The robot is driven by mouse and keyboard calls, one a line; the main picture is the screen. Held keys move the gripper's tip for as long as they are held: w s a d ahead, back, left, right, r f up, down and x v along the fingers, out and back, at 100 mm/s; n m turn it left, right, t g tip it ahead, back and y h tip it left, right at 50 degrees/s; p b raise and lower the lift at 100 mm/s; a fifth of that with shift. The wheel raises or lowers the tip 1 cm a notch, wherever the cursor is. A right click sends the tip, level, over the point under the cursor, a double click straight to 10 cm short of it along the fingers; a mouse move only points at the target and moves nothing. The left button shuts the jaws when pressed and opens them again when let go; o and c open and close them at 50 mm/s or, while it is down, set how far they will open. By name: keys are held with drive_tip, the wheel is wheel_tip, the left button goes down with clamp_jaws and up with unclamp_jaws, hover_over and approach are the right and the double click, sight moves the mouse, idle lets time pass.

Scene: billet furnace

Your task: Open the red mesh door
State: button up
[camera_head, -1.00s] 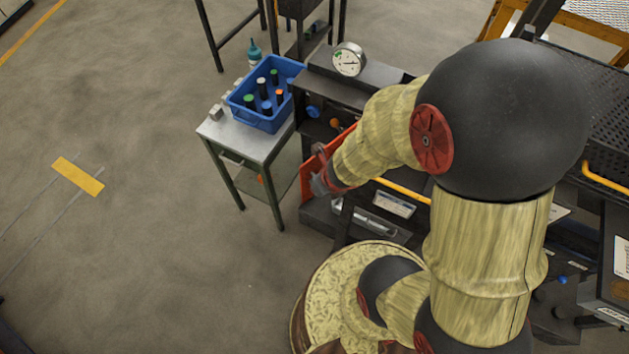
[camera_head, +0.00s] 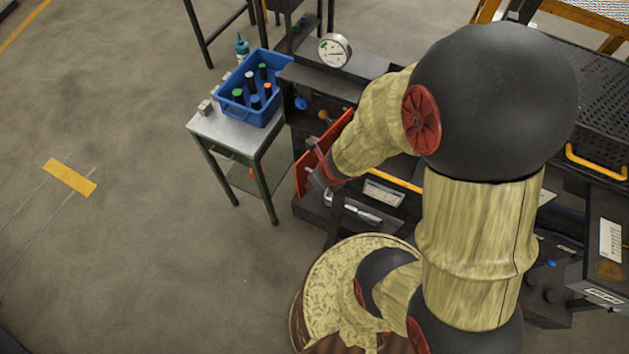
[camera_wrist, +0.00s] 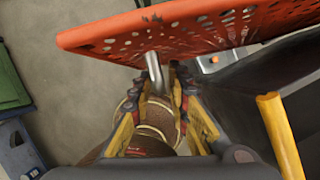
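The red mesh door (camera_head: 304,174) stands swung out from the dark furnace front in the head view, seen at a steep angle. In the wrist view its perforated orange-red panel (camera_wrist: 190,30) crosses the top of the picture. A silver bar handle (camera_wrist: 154,70) comes down from the panel. My gripper (camera_wrist: 162,82) is below the panel with its fingers spread apart. The handle's end lies between or just before the fingertips, nearer the left one; I cannot tell whether they touch. In the head view my gripper (camera_head: 318,178) is beside the door, partly hidden by my wrist.
A metal side table (camera_head: 222,122) with a blue bin (camera_head: 262,118) of bottles stands left of the door. A pressure gauge (camera_head: 335,50) sits on the furnace top. A yellow bar (camera_wrist: 279,135) is at the right in the wrist view. The floor at left is clear.

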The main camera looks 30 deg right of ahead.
drive_tip(key=shift+o, duration=0.8)
drive_tip(key=shift+r, duration=0.1)
drive_tip(key=v, duration=1.1)
drive_tip(key=shift+r, duration=0.4)
drive_tip(key=shift+s, duration=0.1)
